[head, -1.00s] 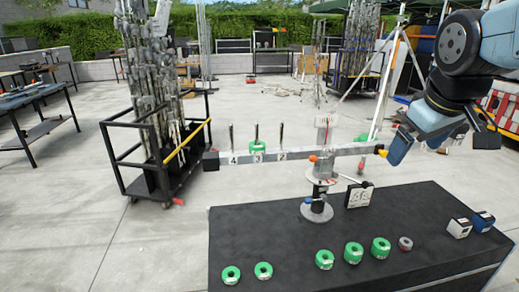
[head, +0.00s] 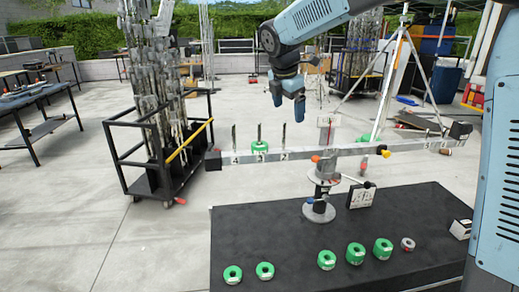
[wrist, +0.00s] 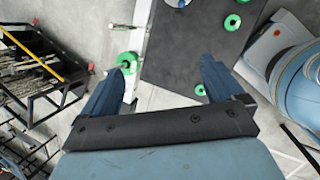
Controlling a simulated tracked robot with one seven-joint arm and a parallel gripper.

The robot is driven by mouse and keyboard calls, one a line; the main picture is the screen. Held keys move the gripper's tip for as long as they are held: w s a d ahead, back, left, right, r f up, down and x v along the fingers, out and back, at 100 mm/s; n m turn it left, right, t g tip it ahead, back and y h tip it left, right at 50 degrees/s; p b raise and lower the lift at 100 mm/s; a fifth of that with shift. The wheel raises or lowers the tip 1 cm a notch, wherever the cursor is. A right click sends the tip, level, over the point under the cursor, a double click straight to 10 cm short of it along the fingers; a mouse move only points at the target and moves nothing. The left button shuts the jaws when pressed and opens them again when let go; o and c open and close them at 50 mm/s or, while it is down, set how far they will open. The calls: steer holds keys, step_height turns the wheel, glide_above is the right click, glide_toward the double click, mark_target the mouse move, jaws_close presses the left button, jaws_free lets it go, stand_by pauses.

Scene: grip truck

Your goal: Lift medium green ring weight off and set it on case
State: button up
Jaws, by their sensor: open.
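A green ring weight (head: 260,147) sits around the middle of three upright pegs on the left arm of the balance beam (head: 345,150). My gripper (head: 287,108) is open and empty, above the beam and to the right of that ring in the head view. In the wrist view a green ring (wrist: 127,60) shows near the left fingertip of my gripper (wrist: 160,68). The black case (head: 400,215) stands in front of the beam, with several green rings (head: 355,253) along its front.
The beam stand (head: 320,195) rises from the case. A small grey ring (head: 407,244) and a white box (head: 460,229) sit at the case's right. A cart of metal stands (head: 160,140) is at the left. The case top's left middle is clear.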

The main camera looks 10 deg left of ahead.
mark_target(258, 145)
steer(key=w+a+f+n, duration=0.2)
steer(key=a+f+n, duration=0.1)
steer(key=a, duration=0.3)
steer(key=w+a+f+n, duration=0.1)
steer(key=a+f+n, duration=0.15)
steer(key=a, duration=0.35)
steer(key=shift+n, duration=0.45)
steer(key=x, duration=1.3)
steer(key=shift+w+d+f, duration=0.1)
steer(key=shift+w+f, duration=0.05)
steer(key=c, duration=1.3)
